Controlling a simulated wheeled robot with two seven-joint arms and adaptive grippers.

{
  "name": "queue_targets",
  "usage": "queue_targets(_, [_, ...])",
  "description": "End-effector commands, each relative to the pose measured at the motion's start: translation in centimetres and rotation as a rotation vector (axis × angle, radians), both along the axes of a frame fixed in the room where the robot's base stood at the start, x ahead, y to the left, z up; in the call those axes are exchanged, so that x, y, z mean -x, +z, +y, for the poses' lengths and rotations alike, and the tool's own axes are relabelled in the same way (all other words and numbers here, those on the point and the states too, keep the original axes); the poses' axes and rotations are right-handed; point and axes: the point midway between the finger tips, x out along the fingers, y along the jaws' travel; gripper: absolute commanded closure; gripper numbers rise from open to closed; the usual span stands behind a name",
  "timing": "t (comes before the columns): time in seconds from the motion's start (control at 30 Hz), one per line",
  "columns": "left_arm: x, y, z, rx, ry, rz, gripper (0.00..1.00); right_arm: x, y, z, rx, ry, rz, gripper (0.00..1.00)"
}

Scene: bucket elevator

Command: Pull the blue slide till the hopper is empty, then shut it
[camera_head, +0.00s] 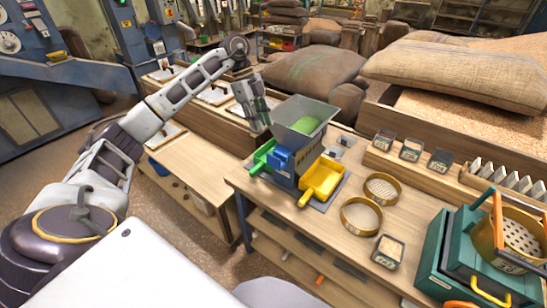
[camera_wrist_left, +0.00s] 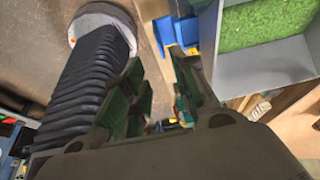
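The grey hopper (camera_head: 309,113) stands on the wooden table with green grains (camera_head: 305,125) inside. In the left wrist view the hopper (camera_wrist_left: 267,58) shows at upper right, its floor covered with green grains (camera_wrist_left: 262,22). The blue slide (camera_head: 281,158) is on the machine's front below the hopper, between a green tray (camera_head: 261,157) and a yellow tray (camera_head: 322,180). Blue parts show in the left wrist view (camera_wrist_left: 178,32). My left gripper (camera_head: 257,120) points down just left of the hopper, apart from the slide. Its fingers (camera_wrist_left: 165,95) are spread and nothing shows between them. My right gripper is out of view.
Two round sieves (camera_head: 361,215) and small sample boxes (camera_head: 388,251) stand on the table right of the machine. Sacks (camera_head: 455,72) lie behind. A lower wooden bench (camera_head: 190,165) is to the left.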

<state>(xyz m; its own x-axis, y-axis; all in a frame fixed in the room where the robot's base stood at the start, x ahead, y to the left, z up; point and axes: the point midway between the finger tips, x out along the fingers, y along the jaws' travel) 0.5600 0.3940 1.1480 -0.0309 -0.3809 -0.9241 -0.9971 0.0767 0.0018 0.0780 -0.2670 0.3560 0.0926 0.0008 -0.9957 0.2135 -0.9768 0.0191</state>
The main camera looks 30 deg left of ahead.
Motion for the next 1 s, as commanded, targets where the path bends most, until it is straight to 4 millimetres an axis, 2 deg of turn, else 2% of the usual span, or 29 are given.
queue_targets(0.27, [0.0, -0.3, -0.1, 0.0, -0.001, 0.0, 0.72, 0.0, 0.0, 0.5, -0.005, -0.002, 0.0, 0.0])
queue_targets(0.43, [0.0, -1.2, -0.5, 0.001, -0.002, -0.001, 0.72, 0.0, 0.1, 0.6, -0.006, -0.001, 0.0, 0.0])
queue_targets(1.0, [0.3, -7.2, -3.0, 0.001, -0.002, 0.0, 0.72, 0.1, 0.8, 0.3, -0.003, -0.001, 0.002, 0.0])
